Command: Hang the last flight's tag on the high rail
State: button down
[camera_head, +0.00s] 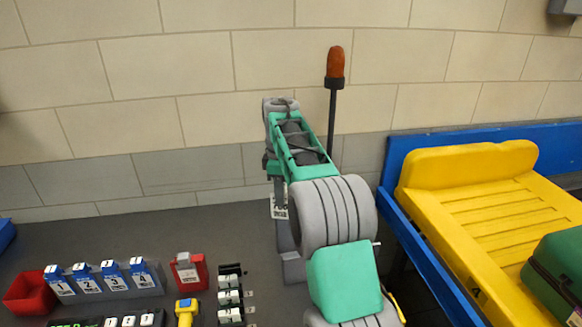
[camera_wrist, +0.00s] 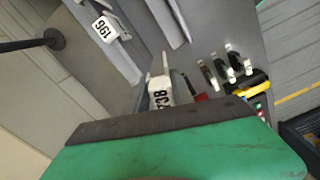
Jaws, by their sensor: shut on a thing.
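In the wrist view my gripper (camera_wrist: 160,72) is shut on a white tag (camera_wrist: 160,97) with dark characters, partly hidden by the wrist housing. Another white tag (camera_wrist: 104,27), seeming to read 196, hangs against a grey upright panel at the upper left, apart from my gripper. In the head view a white printed tag (camera_head: 279,207) shows just left of my arm; I cannot tell which of the two it is. My arm hides the gripper's fingers and most of the grey stand (camera_head: 290,268) there. The high rail is not clearly visible in the head view.
Blue numbered blocks (camera_head: 104,280), a red bin (camera_head: 29,293), a red box (camera_head: 187,272), a yellow device (camera_head: 186,310) and several switches (camera_head: 229,298) occupy the dark counter's front left. An orange beacon (camera_head: 335,65) rises behind my arm. A yellow tray (camera_head: 470,215) lies right, with a green case (camera_head: 560,265).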

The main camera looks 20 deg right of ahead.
jog(key=w+d+n, duration=0.1)
jog(key=d+n, duration=0.1)
jog(key=w+d+r+n+p, duration=0.1)
jog(key=w+d+n, duration=0.1)
jog(key=shift+w+d+r, duration=0.1)
jog(key=shift+d+r, duration=0.1)
jog(key=shift+d, duration=0.1)
notch_tip(320, 180, down, 10)
jog(key=b, duration=0.9)
jog(key=shift+r, duration=0.25)
jog(key=c, duration=1)
grip_release()
jog(key=shift+c, duration=0.2)
jog(key=shift+r, duration=0.1)
